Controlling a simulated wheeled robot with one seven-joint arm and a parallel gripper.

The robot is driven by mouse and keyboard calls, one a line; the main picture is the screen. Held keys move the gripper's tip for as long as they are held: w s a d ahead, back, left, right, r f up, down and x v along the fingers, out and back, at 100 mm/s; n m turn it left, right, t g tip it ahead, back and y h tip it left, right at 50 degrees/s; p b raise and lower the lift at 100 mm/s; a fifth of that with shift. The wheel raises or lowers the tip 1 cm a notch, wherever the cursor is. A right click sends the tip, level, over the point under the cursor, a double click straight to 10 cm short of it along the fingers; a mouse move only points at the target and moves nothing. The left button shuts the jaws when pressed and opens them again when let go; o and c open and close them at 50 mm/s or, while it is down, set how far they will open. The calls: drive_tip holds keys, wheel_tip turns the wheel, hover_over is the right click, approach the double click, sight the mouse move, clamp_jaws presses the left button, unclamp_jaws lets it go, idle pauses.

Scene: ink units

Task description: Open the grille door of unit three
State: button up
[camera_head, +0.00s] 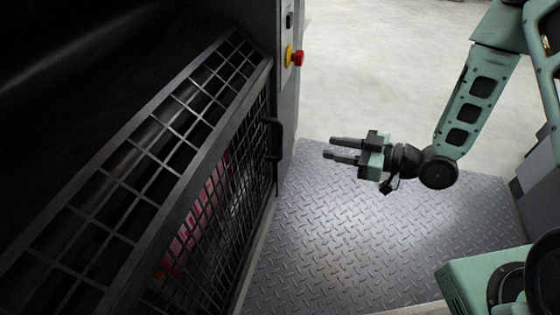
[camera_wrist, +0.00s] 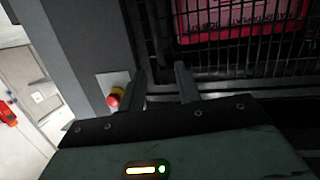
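The grille door (camera_head: 218,205) is a dark wire-mesh panel on the black unit at the left of the head view, and it looks closed. Its black handle (camera_head: 272,139) stands on the edge nearest the grey post. My gripper (camera_head: 329,148) is to the right of the handle, apart from it, with its fingers pointing left toward it. The fingers are spread with nothing between them. In the wrist view the mesh (camera_wrist: 235,50) lies ahead of my open fingers (camera_wrist: 162,75); I cannot make out the handle clearly there. No unit number is legible.
A red emergency button on a yellow base (camera_head: 293,56) sits on the grey post (camera_head: 285,100) above the handle. A red panel (camera_head: 200,215) shows behind the mesh. The diamond-plate step (camera_head: 370,240) under my arm is clear, as is the pale floor (camera_head: 380,60) beyond.

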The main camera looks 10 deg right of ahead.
wheel_tip(320, 180, down, 4)
drive_tip(key=d+t+y+b, duration=0.1)
drive_tip(key=d+b, duration=0.1)
drive_tip(key=b, duration=0.7)
hover_over(279, 155)
drive_tip(key=shift+w+d+r+m+t+y, duration=0.2)
drive_tip(key=shift+w+m+t+y, duration=0.1)
drive_tip(key=shift+w+m, duration=0.1)
clamp_jaws()
drive_tip(key=shift+s+a, duration=0.1)
